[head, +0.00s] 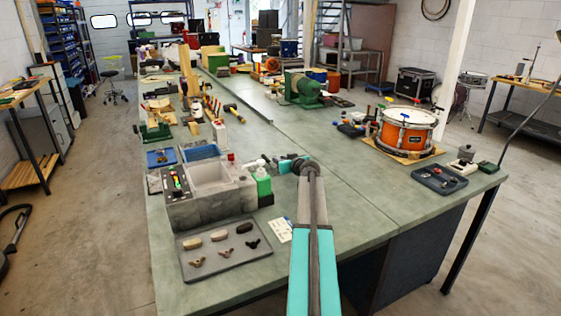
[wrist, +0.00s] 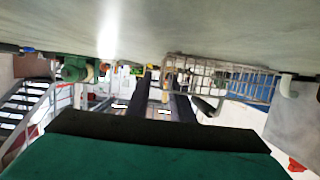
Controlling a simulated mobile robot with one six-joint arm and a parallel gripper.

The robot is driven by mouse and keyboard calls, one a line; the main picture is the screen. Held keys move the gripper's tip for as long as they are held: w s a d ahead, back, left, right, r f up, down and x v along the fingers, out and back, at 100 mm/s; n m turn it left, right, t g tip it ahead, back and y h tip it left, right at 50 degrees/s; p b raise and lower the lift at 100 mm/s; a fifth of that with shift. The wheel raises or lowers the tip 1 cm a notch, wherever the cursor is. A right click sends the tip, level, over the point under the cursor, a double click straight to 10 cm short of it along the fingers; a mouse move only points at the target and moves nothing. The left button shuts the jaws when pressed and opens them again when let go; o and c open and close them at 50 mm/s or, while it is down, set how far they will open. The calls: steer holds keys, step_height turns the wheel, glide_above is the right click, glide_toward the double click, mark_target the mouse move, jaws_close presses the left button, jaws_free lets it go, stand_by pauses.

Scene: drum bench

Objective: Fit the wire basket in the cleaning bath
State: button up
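The cleaning bath (head: 210,173) is a grey box with an open basin and a control panel on its left, near the bench's front left. The wire basket (wrist: 235,82) shows in the upside-down wrist view as a metal mesh basket with a dark bar beside it, near the bench top. In the head view I cannot make it out clearly. My gripper (head: 268,161) is just right of the bath, beyond a green bottle. In the wrist view its two dark fingers (wrist: 166,92) stand apart with background between them. The basket lies beyond and beside them; I see no grip on it.
A green and white bottle (head: 263,186) stands against the bath's right side. A dark tray (head: 225,262) with several small parts lies in front. A blue tray (head: 200,152) is behind the bath. The bench (head: 350,207) right of my arm is clear; an orange drum (head: 405,133) stands farther right.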

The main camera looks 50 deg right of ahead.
steer(key=shift+b+v, duration=0.95)
steer(key=shift+v, duration=5.1)
